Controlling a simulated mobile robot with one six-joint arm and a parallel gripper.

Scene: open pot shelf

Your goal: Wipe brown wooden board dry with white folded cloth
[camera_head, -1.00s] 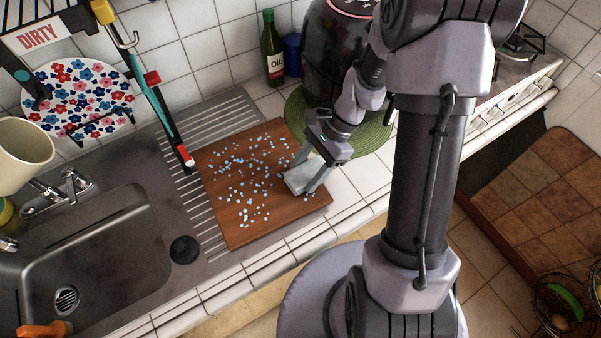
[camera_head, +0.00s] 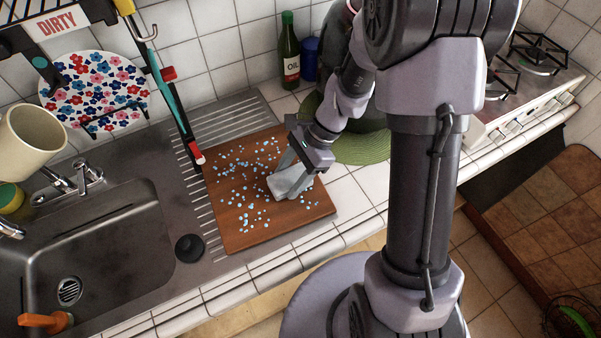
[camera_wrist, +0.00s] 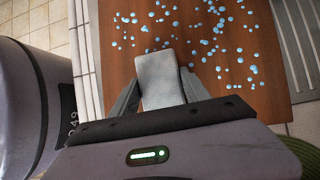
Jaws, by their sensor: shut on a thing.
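The brown wooden board (camera_head: 240,219) lies on the counter, partly over the ribbed drainer beside the sink. Pale blue water drops are scattered over much of it; they also show on the board in the wrist view (camera_wrist: 120,70). My gripper (camera_head: 288,181) is over the right part of the board, shut on the white folded cloth (camera_head: 287,184). In the wrist view the cloth (camera_wrist: 160,78) sticks out between the two fingers, low over the board. I cannot tell whether the cloth touches the wood. Drops lie to its left, right and far side.
The sink (camera_head: 100,245) is left of the board, with a black stopper (camera_head: 189,248) between. A red and teal handle (camera_head: 182,125) leans by the board's far left corner. A green mat (camera_head: 365,148), an oil bottle (camera_head: 289,55) and a blue jar (camera_head: 310,58) stand behind.

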